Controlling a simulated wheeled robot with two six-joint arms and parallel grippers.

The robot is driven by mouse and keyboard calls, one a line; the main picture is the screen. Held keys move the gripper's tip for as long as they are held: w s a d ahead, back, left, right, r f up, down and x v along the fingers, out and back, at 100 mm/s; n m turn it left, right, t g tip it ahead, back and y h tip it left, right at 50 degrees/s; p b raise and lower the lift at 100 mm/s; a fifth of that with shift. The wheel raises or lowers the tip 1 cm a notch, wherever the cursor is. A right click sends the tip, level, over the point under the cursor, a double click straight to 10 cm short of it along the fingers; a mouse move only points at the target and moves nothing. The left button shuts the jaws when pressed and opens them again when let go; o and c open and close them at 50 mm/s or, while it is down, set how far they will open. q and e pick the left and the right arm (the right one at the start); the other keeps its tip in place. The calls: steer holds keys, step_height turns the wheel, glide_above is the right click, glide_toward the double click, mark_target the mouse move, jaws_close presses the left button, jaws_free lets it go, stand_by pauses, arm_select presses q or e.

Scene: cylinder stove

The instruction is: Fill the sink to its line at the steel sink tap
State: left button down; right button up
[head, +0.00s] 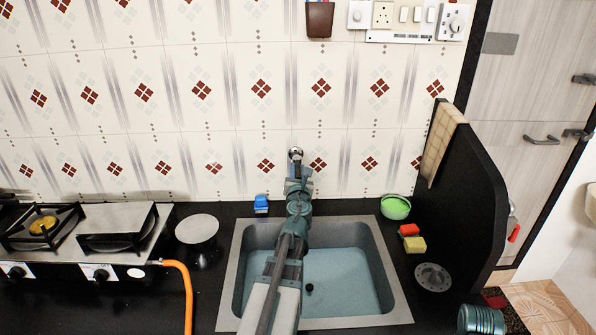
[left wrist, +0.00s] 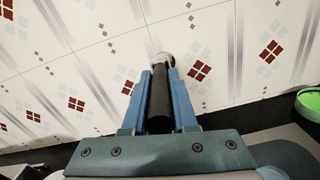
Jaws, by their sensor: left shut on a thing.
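The steel sink (head: 394,262) is set in the black counter. Its basin looks bluish, as if holding water (head: 345,275), and a dark drain spot shows on its floor. I cannot make out a fill line. My left gripper (head: 299,176) reaches over the sink to its back edge. In the left wrist view my left gripper (left wrist: 160,100) is shut on a dark rod-like part of the tap (left wrist: 160,92). The tap's round metal end (head: 295,154) shows beyond the fingers. My arm hides the rest of the tap and any stream.
A gas stove (head: 130,245) with an orange hose stands left. A blue item (head: 261,204) sits behind the sink. A green bowl (head: 395,207), red and yellow sponges (head: 413,243) and a black partition (head: 470,200) are right. The tiled wall is close behind.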

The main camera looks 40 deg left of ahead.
arm_select(q)
steer(key=c, duration=0.7)
jaws_free()
